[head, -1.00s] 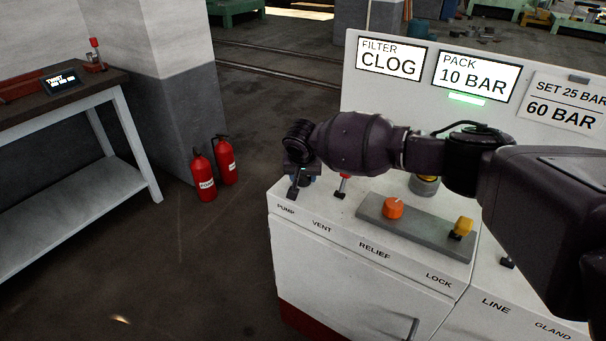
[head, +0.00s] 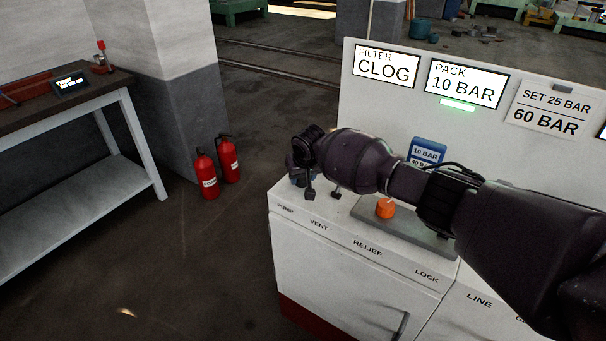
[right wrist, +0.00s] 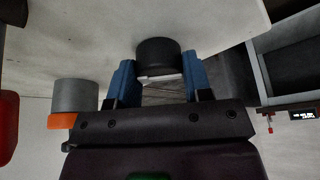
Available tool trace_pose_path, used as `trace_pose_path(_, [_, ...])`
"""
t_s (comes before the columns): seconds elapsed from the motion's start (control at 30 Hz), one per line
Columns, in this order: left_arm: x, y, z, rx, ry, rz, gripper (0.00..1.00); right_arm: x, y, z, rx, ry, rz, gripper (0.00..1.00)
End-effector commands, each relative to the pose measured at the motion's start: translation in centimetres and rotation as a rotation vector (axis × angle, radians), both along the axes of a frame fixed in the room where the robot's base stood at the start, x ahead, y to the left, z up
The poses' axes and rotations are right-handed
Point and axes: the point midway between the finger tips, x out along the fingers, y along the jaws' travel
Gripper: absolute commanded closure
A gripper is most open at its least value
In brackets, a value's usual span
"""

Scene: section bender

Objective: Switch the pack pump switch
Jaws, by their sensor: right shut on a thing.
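The pack pump switch stands at the left end of the white cabinet's top, behind the PUMP label (head: 285,208). In the head view my right gripper (head: 298,178) is over it and hides most of it. In the right wrist view, the blue fingers of my right gripper (right wrist: 160,80) stand on either side of a black round knob (right wrist: 158,55), which I take to be the switch, and are shut on it. My left gripper is not in view.
On the white cabinet (head: 340,262), an orange knob (head: 385,208) sits on a grey plate behind the RELIEF label. Lit panels read FILTER CLOG (head: 385,66) and PACK 10 BAR (head: 465,84). Fire extinguishers (head: 207,178) and a workbench (head: 75,150) stand left, with clear floor between.

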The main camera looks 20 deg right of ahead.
Motion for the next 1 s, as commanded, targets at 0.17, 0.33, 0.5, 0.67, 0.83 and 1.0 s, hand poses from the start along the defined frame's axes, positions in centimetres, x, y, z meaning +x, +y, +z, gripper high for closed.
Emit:
trace_pose_path(0.17, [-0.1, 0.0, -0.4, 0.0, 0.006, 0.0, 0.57, -0.1, -0.1, -0.4, 0.002, 0.005, 0.142, 0.78])
trace_pose_path(0.33, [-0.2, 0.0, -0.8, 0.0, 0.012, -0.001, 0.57, -0.1, -0.1, -0.5, 0.003, 0.006, 0.299, 0.78])
trace_pose_path(0.5, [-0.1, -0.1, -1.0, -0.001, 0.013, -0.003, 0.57, -0.1, -0.2, -0.6, 0.002, 0.007, 0.442, 0.78])
trace_pose_path(0.67, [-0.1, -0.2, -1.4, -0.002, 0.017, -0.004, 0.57, 0.0, -0.2, -0.5, 0.002, 0.006, 0.552, 0.78])
trace_pose_path(0.83, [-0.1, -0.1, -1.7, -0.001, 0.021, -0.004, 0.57, 0.0, -0.2, -0.5, 0.001, 0.006, 0.636, 0.78])
trace_pose_path(1.0, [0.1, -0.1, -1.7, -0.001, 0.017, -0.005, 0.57, 0.0, -0.2, -0.4, 0.002, 0.006, 0.684, 0.78])
